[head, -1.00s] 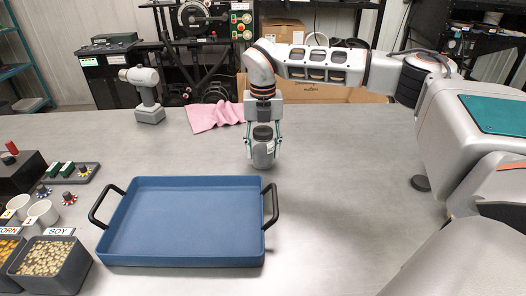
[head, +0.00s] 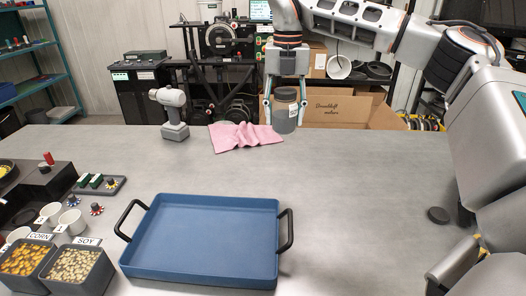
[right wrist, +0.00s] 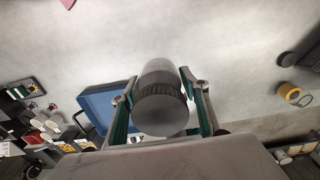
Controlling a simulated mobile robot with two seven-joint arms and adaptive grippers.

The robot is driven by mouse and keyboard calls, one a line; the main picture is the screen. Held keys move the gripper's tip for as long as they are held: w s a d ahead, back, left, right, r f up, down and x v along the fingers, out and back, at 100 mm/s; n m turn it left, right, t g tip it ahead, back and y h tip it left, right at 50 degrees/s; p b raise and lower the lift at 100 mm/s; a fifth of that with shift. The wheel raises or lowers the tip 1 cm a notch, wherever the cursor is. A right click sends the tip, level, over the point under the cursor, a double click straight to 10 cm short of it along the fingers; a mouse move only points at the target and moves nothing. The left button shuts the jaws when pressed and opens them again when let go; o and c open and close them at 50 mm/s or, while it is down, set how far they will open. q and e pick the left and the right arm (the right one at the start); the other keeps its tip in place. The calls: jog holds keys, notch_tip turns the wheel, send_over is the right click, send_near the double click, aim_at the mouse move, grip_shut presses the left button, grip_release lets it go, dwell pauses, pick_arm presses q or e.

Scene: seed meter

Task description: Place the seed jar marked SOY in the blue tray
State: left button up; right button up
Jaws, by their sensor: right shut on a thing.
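My right gripper (head: 285,104) is shut on a grey jar (head: 285,118) with a dark lid and a small white label, too small to read. It holds the jar upright, raised over the back of the table, behind and above the blue tray. The jar also shows between the fingers in the right wrist view (right wrist: 161,105). The empty blue tray (head: 205,235) with two black handles lies at the front of the table. It is partly hidden by the gripper in the right wrist view (right wrist: 97,108). My left gripper is not in view.
A pink cloth (head: 245,136) and a cordless drill (head: 173,113) are at the back. Bins of seeds marked CORN (head: 27,262) and SOY (head: 77,268) stand left of the tray. A black round cap (head: 438,215) lies at the right. The table between tray and cloth is clear.

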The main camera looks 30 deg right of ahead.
jog(key=shift+r, duration=0.2)
jog(key=s+a+r+n+p, duration=0.1)
jog(key=s+a+n, duration=0.1)
jog(key=a, duration=0.5)
jog(key=s+a+n+p, duration=0.1)
jog(key=s+a+n, duration=0.15)
jog(key=a, duration=0.45)
jog(key=n+p, duration=0.2)
jog(key=n, duration=0.2)
send_over(220, 240)
notch_tip(220, 240, down, 15)
jog(key=shift+f+p, duration=0.45)
jog(key=shift+f, duration=2.2)
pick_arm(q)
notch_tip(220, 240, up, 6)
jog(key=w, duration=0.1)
